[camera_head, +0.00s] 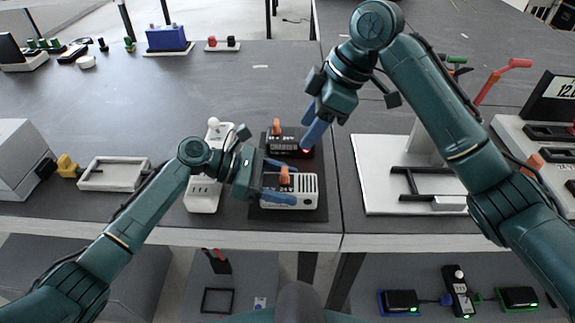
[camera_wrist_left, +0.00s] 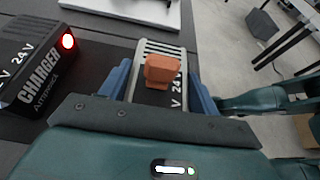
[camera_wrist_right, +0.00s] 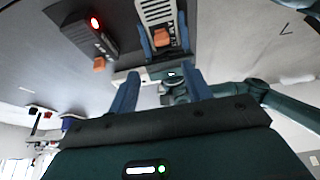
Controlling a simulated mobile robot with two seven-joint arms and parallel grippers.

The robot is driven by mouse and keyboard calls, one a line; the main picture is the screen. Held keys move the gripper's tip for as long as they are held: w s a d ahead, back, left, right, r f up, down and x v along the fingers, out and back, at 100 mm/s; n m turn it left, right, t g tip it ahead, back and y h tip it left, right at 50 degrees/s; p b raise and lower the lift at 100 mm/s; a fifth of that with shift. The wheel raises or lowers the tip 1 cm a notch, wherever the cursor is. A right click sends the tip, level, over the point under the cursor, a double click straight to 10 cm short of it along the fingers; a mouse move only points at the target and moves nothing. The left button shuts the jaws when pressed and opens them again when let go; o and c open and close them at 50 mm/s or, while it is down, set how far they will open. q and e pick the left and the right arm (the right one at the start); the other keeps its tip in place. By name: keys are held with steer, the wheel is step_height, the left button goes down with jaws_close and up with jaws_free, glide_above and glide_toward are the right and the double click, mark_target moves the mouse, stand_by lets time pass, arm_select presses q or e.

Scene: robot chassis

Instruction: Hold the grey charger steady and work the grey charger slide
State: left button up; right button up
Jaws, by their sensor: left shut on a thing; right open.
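The grey charger (camera_head: 308,190) stands on a dark mat on the table, with an orange slide knob (camera_head: 285,176) on its top. In the left wrist view the grey charger (camera_wrist_left: 160,48) lies between my left fingers, its orange slide (camera_wrist_left: 161,70) at the middle. My left gripper (camera_head: 280,184) is shut on the charger's two sides. My right gripper (camera_head: 309,138) is open and empty, above and behind the grey charger, near the black charger. In the right wrist view the grey charger (camera_wrist_right: 157,14) and its orange slide (camera_wrist_right: 161,38) show beyond the right fingers.
A black charger (camera_head: 290,141) with a lit red light and its own orange knob stands just behind the grey one. A white power strip (camera_head: 205,190) lies to the left. A white board (camera_head: 385,175) with a black bracket lies to the right.

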mark_target(285, 170)
steer(key=x, duration=1.1)
steer(key=shift+s+d+f, duration=0.2)
steer(key=shift+s+f, duration=0.1)
steer(key=shift+s, duration=0.05)
steer(key=shift+c, duration=0.6)
jaws_close()
